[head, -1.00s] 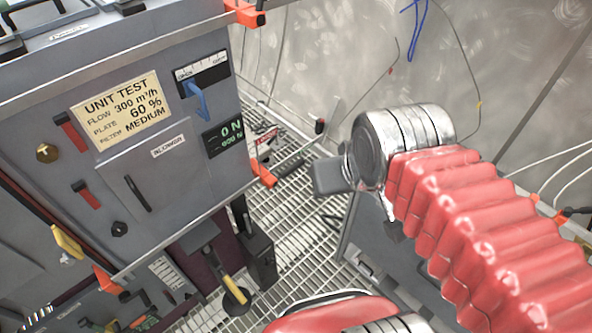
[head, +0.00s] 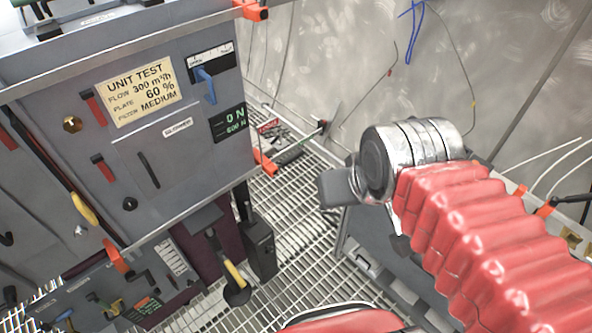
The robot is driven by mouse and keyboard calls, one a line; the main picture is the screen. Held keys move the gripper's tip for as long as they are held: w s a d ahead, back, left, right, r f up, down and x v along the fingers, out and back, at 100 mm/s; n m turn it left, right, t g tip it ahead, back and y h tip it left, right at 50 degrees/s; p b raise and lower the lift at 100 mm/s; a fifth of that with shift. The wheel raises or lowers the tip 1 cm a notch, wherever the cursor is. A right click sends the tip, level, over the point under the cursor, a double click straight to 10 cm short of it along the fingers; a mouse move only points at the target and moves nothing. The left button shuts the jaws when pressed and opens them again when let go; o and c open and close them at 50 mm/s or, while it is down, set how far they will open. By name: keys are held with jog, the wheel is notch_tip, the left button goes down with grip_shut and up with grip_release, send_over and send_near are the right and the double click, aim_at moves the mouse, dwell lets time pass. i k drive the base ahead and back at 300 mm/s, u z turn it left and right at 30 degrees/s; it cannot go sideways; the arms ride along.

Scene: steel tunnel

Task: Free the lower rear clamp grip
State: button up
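A grey test cabinet (head: 190,150) stands at the left with orange clamp pieces on its edges. One orange clamp (head: 250,10) is at the top right corner, one (head: 114,256) is at the lower front edge, and one (head: 264,162) is low at the rear right edge, near a dark-handled item (head: 289,155). I cannot tell which is the named grip. My arm with red bellows comes from the right and ends in a metal joint. A grey block there, perhaps part of my gripper (head: 338,187), points left, apart from the cabinet. Its fingers cannot be made out.
A yellow-handled lever (head: 235,275) and a dark box (head: 262,248) stand low beside the cabinet. Grating floor (head: 300,215) lies between cabinet and arm. Wires hang on the curved steel wall (head: 350,60).

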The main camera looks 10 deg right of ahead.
aim_at(298, 154)
jog(key=z, duration=0.1)
jog(key=k, duration=0.2)
jog(key=u, duration=1.1)
jog(key=i, duration=0.5)
jog(key=z, duration=0.05)
